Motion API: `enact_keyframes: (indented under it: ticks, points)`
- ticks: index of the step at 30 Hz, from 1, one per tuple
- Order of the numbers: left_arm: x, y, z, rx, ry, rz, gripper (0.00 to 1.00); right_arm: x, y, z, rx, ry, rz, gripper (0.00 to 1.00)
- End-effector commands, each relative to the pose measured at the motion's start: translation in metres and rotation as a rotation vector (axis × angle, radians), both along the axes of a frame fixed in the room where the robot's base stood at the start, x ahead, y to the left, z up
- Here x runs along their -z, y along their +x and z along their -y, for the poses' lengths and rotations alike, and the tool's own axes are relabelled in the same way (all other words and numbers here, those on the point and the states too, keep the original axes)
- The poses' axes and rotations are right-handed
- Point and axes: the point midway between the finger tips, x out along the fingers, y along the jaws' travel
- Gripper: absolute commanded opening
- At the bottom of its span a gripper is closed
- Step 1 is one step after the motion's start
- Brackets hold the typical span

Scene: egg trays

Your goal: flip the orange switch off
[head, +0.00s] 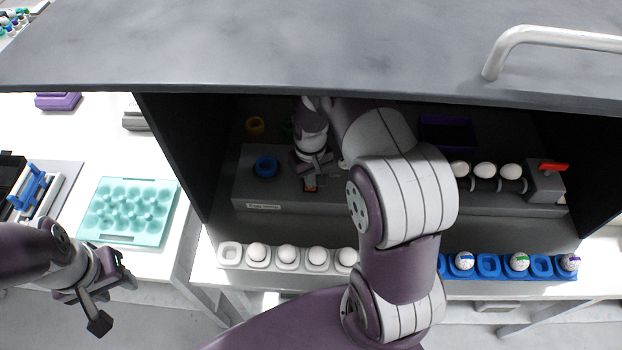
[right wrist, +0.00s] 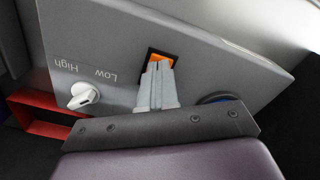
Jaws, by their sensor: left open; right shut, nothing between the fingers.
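The orange switch (right wrist: 160,64) sits in a dark square housing on a grey panel in the right wrist view. My left gripper (head: 95,290) is open and empty at the lower left, away from the box.
The grey panel (right wrist: 200,50) carries a white knob (right wrist: 83,96) marked Low and High. A blue ring (head: 266,167) stands left of my right gripper. White eggs in a white tray (head: 230,256) and a blue tray (head: 488,266) line the front. A teal tray (head: 130,236) lies left.

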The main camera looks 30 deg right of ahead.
Motion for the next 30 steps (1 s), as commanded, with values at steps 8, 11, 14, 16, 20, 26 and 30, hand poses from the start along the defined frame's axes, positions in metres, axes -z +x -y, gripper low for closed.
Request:
enact_keyframes:
  ticks: [8, 11, 14, 16, 20, 26, 30]
  points:
    - [-0.031, 0.0, 0.0, 0.0, 0.0, 0.0, 0.43, -0.037, 0.001, 0.0, 0.0, 0.0, 0.003, 0.0]
    - [-0.04, 0.0, 0.0, 0.0, 0.0, 0.0, 0.43, -0.048, 0.001, 0.0, 0.0, 0.0, 0.003, 0.0]
    - [-0.049, 0.0, 0.0, 0.0, 0.0, 0.0, 0.43, -0.059, 0.001, 0.0, 0.0, 0.0, 0.003, 0.0]
    - [-0.053, 0.0, 0.0, 0.0, 0.0, 0.0, 0.43, -0.064, 0.001, 0.0, 0.0, 0.0, 0.002, 0.0]
    - [-0.053, 0.0, 0.0, 0.0, 0.0, 0.0, 0.43, -0.064, 0.001, 0.0, 0.0, 0.0, 0.002, 0.0]
    - [-0.052, 0.0, 0.0, 0.0, 0.0, 0.0, 0.43, -0.064, 0.001, 0.0, 0.0, 0.0, 0.002, 0.0]
    - [-0.052, 0.0, 0.0, 0.0, 0.0, 0.0, 0.43, -0.064, 0.001, 0.0, 0.0, 0.0, 0.002, 0.0]
